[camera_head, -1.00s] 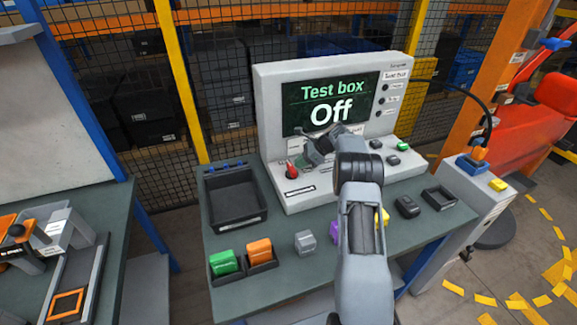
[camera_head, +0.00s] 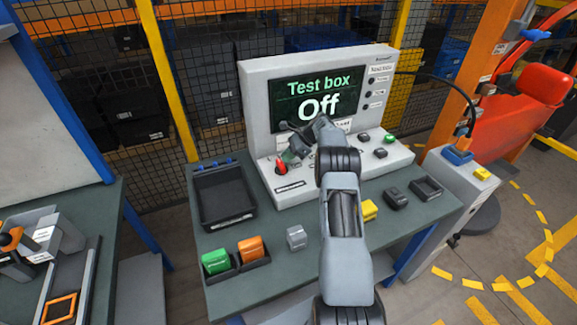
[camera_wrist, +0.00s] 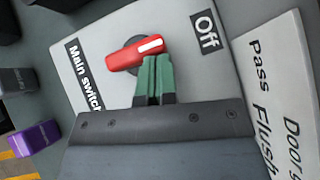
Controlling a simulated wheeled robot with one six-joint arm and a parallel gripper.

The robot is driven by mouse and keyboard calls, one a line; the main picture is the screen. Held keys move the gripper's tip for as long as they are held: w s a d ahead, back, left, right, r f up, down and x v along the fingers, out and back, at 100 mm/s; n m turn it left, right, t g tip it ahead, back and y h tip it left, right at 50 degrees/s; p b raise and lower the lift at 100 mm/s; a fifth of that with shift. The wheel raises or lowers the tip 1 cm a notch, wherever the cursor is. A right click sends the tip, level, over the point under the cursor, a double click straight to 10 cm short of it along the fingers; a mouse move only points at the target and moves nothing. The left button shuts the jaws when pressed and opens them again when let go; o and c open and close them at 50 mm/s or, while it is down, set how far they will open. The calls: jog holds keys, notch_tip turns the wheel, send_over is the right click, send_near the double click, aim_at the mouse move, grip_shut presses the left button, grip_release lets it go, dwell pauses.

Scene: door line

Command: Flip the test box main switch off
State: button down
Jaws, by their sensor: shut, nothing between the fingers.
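The main switch is a red handle with a white stripe (camera_wrist: 135,54) on a dark round base. In the wrist view its striped end points toward the "Off" label (camera_wrist: 206,34), and a "Main switch" label (camera_wrist: 84,76) lies at its other side. It also shows as a red knob (camera_head: 281,167) at the left front of the test box (camera_head: 285,197). The screen (camera_head: 311,101) reads "Test box Off". My gripper's green fingers (camera_wrist: 154,68) are shut together and empty, with their tips right beside the handle. Whether they touch it I cannot tell. In the head view my gripper (camera_head: 289,158) is by the knob.
A black tray (camera_head: 222,224) stands left of the test box. Green (camera_head: 216,261) and orange (camera_head: 250,250) blocks sit in holders at the front. A grey cube (camera_head: 297,237) and a yellow block (camera_head: 370,209) lie near my arm. A white pedestal (camera_head: 440,205) stands right.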

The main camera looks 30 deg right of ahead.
dwell(0.3)
jog(key=p+v, duration=0.3)
jog(key=v, duration=1)
jog(key=shift+d+r+p, duration=0.25)
jog(key=shift+r+p, duration=0.05)
jog(key=shift+p, duration=0.05)
